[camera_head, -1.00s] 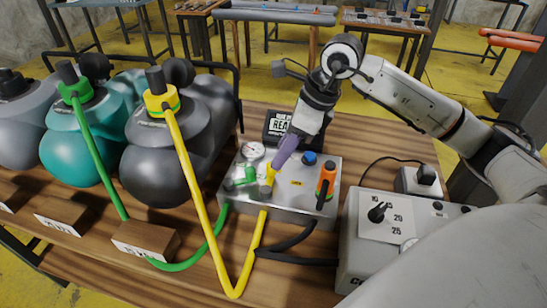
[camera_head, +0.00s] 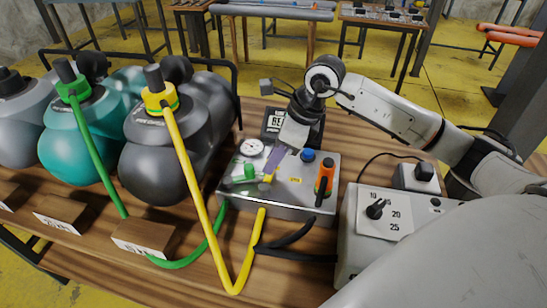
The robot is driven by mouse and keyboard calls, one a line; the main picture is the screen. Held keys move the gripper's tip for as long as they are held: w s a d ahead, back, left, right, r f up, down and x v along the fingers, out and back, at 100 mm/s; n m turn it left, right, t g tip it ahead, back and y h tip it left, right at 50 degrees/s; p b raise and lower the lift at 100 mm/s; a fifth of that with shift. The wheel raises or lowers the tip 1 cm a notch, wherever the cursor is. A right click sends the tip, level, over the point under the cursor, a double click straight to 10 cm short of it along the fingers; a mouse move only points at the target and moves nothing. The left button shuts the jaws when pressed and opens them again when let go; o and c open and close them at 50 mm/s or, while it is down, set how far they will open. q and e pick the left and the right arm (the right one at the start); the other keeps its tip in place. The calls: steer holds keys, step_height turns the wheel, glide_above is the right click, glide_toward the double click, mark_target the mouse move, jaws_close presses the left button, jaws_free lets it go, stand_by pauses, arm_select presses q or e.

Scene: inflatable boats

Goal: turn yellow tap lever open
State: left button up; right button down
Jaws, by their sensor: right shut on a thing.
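The yellow tap lever (camera_head: 266,184) is on top of a grey metal manifold box (camera_head: 275,208), between a green tap (camera_head: 245,173) and an orange tap (camera_head: 325,178). My right gripper (camera_head: 270,174) reaches down from the upper right and its fingers are shut at the yellow lever, hiding part of it. A yellow hose (camera_head: 206,205) runs from a dark grey inflatable boat tube (camera_head: 160,155) to the box below the yellow tap. My left gripper is not in view.
A round gauge (camera_head: 251,147) and a blue knob (camera_head: 308,155) are on the box. A grey control unit (camera_head: 352,250) with a dial is to the right. Wooden blocks (camera_head: 143,236) lie front left.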

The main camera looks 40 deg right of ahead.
steer(key=shift+s+m, duration=0.15)
steer(key=shift+m, duration=0.15)
steer(key=shift+s+d+m+t+h+b, duration=0.3)
steer(key=shift+s+m+h+b, duration=0.1)
steer(key=shift+m+b, duration=0.55)
steer(key=m, duration=0.1)
steer(key=s+m+h+b, duration=0.1)
steer(key=m, duration=0.1)
steer(key=s+m+b, duration=0.1)
steer(key=shift+m+t+h, duration=0.25)
steer(key=shift+t+h, duration=0.05)
steer(key=shift+s+m+h+b, duration=0.35)
steer(key=shift+m+b, duration=0.3)
steer(key=shift+m, duration=0.15)
steer(key=shift+s+a+m+h+b, duration=0.1)
steer(key=shift+s+m+h+b, duration=0.3)
steer(key=shift+m, duration=0.6)
steer(key=shift+s+a+r+m, duration=0.1)
steer(key=shift+s+m, duration=0.25)
steer(key=shift+m, duration=0.35)
steer(key=shift+h, duration=0.25)
